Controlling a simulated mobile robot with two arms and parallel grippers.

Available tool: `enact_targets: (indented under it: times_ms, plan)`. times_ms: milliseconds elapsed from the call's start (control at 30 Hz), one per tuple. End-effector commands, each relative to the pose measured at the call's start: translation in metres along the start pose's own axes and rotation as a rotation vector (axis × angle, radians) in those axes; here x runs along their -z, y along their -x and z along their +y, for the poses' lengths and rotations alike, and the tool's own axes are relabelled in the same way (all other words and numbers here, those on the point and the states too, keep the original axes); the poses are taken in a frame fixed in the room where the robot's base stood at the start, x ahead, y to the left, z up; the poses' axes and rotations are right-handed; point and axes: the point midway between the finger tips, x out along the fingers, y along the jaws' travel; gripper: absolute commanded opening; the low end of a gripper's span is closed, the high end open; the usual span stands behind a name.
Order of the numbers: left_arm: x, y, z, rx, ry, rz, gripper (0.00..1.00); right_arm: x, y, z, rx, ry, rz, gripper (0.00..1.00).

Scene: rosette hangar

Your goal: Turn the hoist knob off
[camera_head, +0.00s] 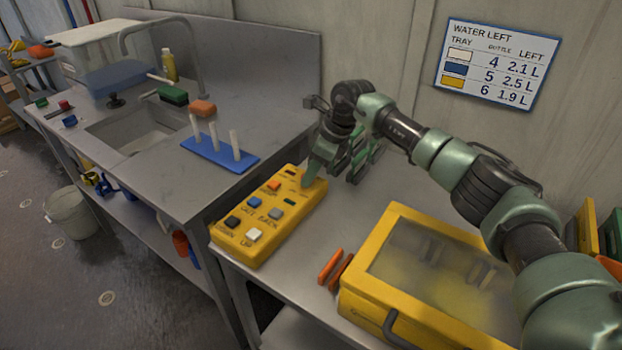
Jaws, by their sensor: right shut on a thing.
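The hoist control (238,246) is a yellow box with several coloured buttons, lying on the grey table at the middle of the head view. My right gripper (318,177) is at the far end of this box, with its green fingers pointing down at the top face. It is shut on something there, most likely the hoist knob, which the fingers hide. I cannot see which way the knob points. My left gripper is not in view.
A yellow case with a clear lid (398,212) stands right of the control box, with orange-handled items (330,266) between them. A blue peg rack (222,150) and a sink (140,135) are on the left bench. A sign (497,65) hangs on the wall.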

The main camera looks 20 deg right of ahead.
Motion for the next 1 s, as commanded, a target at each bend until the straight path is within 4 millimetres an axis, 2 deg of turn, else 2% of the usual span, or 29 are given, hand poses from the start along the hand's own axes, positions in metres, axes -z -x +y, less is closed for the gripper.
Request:
enact_targets:
  times_ms: [200, 767, 800, 833, 867, 1000]
  plan:
    - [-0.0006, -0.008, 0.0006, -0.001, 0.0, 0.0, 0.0, -0.0007, 0.0, -0.0014, -0.026, 0.07, -0.002, 0.0]
    - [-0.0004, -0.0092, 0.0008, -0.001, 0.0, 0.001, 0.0, -0.0009, 0.0011, -0.0016, -0.037, 0.098, -0.001, 0.0]
    - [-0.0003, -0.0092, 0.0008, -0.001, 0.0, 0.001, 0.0, -0.001, 0.0011, -0.0016, -0.037, 0.098, -0.001, 0.41]
    - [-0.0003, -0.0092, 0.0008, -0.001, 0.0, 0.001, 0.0, -0.0009, 0.0011, -0.0015, -0.037, 0.098, -0.001, 0.49]
    - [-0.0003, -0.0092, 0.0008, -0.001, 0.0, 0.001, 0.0, -0.0009, 0.001, -0.0015, -0.037, 0.097, -0.001, 0.54]
    - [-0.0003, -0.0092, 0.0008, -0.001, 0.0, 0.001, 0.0, -0.0005, 0.0006, -0.0013, -0.038, 0.097, 0.0, 0.54]
